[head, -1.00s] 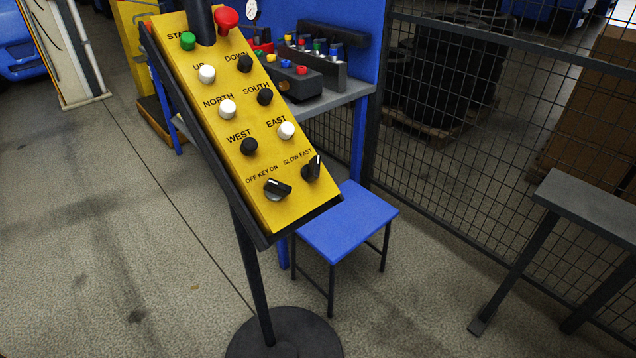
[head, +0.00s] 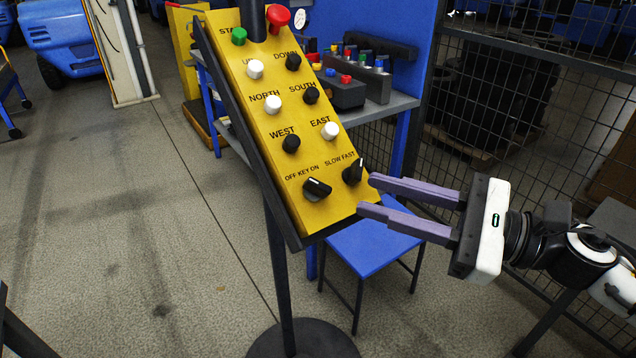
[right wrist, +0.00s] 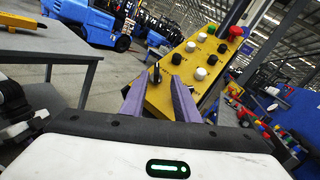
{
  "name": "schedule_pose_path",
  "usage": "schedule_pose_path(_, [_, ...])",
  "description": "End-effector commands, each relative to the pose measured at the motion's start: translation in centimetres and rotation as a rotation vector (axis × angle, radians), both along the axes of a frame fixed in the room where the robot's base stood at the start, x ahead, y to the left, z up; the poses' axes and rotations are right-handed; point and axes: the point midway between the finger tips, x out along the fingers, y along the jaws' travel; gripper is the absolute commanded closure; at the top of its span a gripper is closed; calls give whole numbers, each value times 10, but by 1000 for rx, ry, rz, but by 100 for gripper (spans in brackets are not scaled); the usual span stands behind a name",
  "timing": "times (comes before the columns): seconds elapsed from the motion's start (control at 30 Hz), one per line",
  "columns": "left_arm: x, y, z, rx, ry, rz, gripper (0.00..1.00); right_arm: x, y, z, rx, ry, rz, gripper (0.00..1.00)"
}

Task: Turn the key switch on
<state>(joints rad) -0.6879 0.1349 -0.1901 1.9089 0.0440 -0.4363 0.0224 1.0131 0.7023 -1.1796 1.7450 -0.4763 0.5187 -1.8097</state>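The yellow control panel (head: 303,150) stands tilted on a black post. The key switch (head: 317,188), a black knob with a white mark, is at its lower left under the label "OFF KEY ON". The black slow/fast knob (head: 353,172) is to its right. My right gripper (head: 365,195) is open and empty, its purple fingers pointing left near the panel's lower right edge, to the right of the key switch. My left gripper is not in view.
A blue stool (head: 368,245) stands below the panel to the right. A workbench (head: 395,106) with a control box is behind it. A wire mesh fence (head: 440,140) runs at the right. The floor left of the panel is clear.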

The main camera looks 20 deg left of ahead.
Motion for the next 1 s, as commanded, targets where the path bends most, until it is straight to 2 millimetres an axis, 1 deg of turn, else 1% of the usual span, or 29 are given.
schedule_pose_path(0.07, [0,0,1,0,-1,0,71,-1,-3,-1,-32,-53,22,72])
schedule_pose_path(0.17, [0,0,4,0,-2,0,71,-1,3,-1,-44,-73,34,72])
schedule_pose_path(0.27, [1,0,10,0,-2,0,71,-1,18,0,-43,-72,35,72])
schedule_pose_path(0.5, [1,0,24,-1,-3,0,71,3,64,1,-41,-69,34,72])
schedule_pose_path(0.6, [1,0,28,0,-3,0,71,4,79,0,-41,-69,32,72])
schedule_pose_path(0.7, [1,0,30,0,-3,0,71,6,90,-1,-41,-68,32,72])
schedule_pose_path(0.83, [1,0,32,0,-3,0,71,6,97,-2,-41,-69,32,72])
schedule_pose_path(1.0, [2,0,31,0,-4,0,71,6,98,-3,-41,-68,30,72])
